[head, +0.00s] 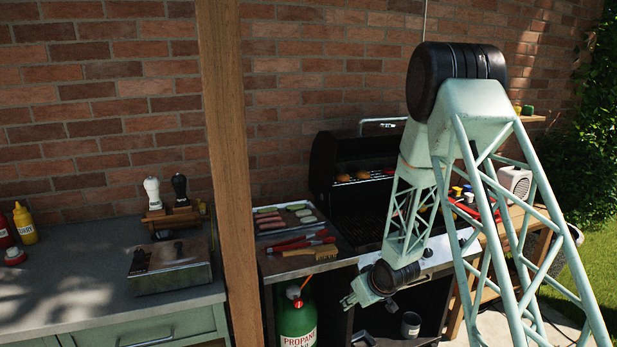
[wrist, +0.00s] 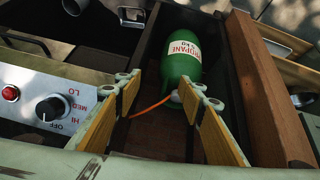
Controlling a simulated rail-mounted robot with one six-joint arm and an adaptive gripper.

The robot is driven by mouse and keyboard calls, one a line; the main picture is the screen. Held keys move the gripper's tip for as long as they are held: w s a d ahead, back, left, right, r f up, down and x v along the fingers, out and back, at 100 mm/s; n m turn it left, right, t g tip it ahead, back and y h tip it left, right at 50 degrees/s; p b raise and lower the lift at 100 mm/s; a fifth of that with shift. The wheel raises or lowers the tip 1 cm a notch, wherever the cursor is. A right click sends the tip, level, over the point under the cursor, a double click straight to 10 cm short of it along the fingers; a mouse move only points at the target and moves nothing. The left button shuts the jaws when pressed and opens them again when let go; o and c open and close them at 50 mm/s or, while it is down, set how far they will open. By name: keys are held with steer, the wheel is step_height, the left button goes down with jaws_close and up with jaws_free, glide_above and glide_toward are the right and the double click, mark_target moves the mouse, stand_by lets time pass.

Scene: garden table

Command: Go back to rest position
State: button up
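My gripper (head: 349,301) hangs low in front of the grill in the head view, at the end of my pale green arm. In the wrist view, my gripper (wrist: 158,86) has its two wood-padded fingers spread apart, with nothing held between them. A green propane tank (head: 298,318) stands under the side shelf, left of my gripper. In the wrist view the propane tank (wrist: 182,65) shows beyond the gap between the fingertips. An orange hose runs from it; I see no contact with the fingers.
The open grill (head: 372,190) stands behind my arm, with food on its upper rack. A tray (head: 287,218) of sausages and vegetables lies left of it. A wooden post (head: 228,170) rises beside the shelf. The grill's control knob (wrist: 50,108) is near the left finger.

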steer(key=s+d+r+m+h, duration=0.1)
steer(key=s+d+r, duration=0.15)
steer(key=r, duration=0.65)
steer(key=s+d+r+h, duration=0.15)
steer(key=s+r, duration=0.25)
steer(key=r, duration=0.5)
steer(key=s+d+r+m+g, duration=0.1)
steer(key=s+d+r+m, duration=0.15)
steer(key=s+r, duration=1.6)
steer(key=s, duration=0.8)
steer(key=s+a+r+m+g, duration=0.1)
steer(key=s+r, duration=0.2)
steer(key=s, duration=0.9)
steer(key=s+r+m, duration=0.1)
steer(key=s+r, duration=0.3)
steer(key=s, duration=0.8)
steer(key=shift+s+a+r+g, duration=0.15)
steer(key=shift+a+r+g, duration=0.15)
steer(key=shift+a+r, duration=0.05)
